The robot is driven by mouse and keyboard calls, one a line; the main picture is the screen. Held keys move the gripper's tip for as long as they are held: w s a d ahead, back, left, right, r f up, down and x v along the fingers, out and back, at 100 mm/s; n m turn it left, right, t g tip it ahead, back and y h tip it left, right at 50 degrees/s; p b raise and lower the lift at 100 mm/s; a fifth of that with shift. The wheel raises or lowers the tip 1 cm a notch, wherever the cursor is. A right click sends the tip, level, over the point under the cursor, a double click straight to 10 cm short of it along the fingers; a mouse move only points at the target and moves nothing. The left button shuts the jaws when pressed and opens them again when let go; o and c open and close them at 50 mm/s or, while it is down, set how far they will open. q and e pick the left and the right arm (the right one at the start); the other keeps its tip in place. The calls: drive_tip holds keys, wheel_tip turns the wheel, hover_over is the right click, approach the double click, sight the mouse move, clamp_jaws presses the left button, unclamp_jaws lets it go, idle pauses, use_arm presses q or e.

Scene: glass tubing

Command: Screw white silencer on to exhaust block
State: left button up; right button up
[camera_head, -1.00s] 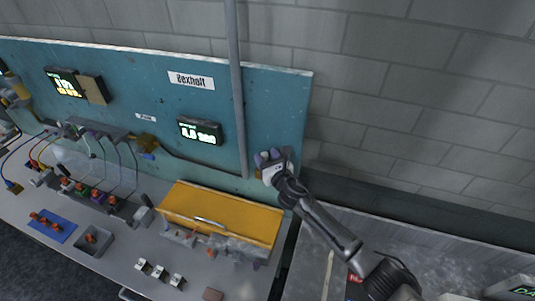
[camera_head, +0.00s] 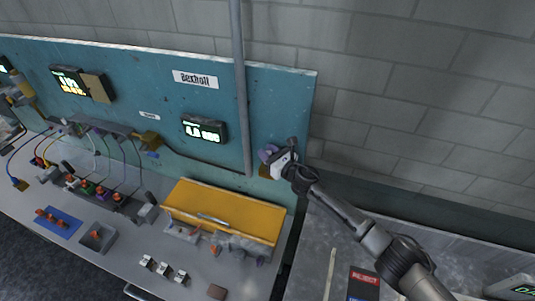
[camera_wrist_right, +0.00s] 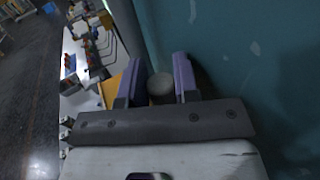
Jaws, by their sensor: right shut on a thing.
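My right gripper (camera_head: 268,154) comes in from the lower right and is at the right end of the teal panel (camera_head: 288,100). A small brass-coloured block (camera_head: 264,171) shows just below the fingers at the panel and may be the exhaust block. The gripper hides most of this spot, so I cannot tell whether silencer and block touch. My left gripper is not in view.
A yellow case (camera_head: 225,208) lies on the grey bench below the panel. A vertical grey pipe (camera_head: 241,90) runs left of the gripper. Several small white fittings (camera_head: 163,270) stand near the bench front. A red REJECT label (camera_head: 365,276) is at the lower right.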

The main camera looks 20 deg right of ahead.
drive_tip(key=shift+f, duration=0.15)
clamp_jaws()
drive_tip(key=m+h, duration=0.1)
drive_tip(key=h, duration=0.1)
drive_tip(key=m+t+h, duration=0.1)
drive_tip(key=m+h, duration=0.1)
drive_tip(key=shift+s+a+f+h+b, duration=0.1)
drive_tip(key=shift+f+h+b, duration=0.1)
drive_tip(key=shift+h+b, duration=0.2)
drive_tip(key=m+h+b, duration=0.1)
drive_tip(key=m+h, duration=0.2)
drive_tip(key=h, duration=0.2)
drive_tip(key=shift+m+h, duration=0.3)
drive_tip(key=shift+m, duration=0.1)
